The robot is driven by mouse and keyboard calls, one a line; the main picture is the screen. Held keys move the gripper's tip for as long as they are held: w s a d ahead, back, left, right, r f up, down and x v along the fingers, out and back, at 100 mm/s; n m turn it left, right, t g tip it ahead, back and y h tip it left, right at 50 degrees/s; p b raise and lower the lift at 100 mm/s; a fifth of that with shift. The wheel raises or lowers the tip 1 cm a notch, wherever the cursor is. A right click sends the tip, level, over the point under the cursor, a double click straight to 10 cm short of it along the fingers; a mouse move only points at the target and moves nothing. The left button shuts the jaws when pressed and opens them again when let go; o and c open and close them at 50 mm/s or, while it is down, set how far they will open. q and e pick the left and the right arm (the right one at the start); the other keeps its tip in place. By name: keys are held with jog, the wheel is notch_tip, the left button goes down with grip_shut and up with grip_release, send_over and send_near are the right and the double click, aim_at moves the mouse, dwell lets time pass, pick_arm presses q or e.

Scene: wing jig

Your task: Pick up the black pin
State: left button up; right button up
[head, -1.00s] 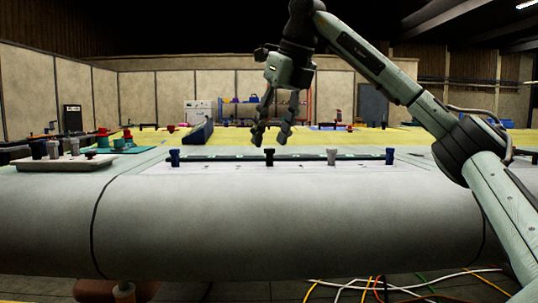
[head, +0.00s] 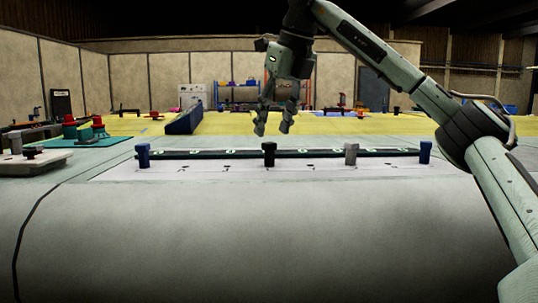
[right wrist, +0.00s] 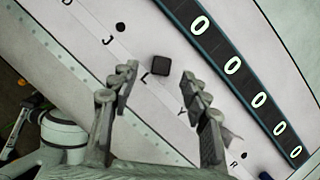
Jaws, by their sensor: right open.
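The black pin (head: 269,154) stands upright on the white wing surface, in front of the dark strip, near the middle of the head view. In the right wrist view the black pin (right wrist: 161,65) shows its square top, beyond and between the fingertips, close to the letter L. My right gripper (head: 273,130) hangs above the pin, fingers pointing down, open and empty. Its two fingers also show in the right wrist view (right wrist: 157,85), apart, with nothing between them. My left gripper is not in view.
A grey pin (head: 351,154) and blue pins at left (head: 143,155) and right (head: 425,152) stand in the same row. A dark strip (head: 200,155) with pale rings runs behind them. A white tray (head: 40,163) lies at far left.

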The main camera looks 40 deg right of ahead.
aim_at(269, 143)
jog(key=x, duration=0.4)
jog(key=shift+d+f, duration=0.15)
jog(key=shift+f, duration=0.25)
jog(key=shift+w+f, duration=0.2)
jog(key=shift+f, duration=0.1)
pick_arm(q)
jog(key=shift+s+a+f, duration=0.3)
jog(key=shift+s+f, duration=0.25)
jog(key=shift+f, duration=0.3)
pick_arm(e)
jog(key=shift+c, duration=0.4)
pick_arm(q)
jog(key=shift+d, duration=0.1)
pick_arm(e)
grip_shut()
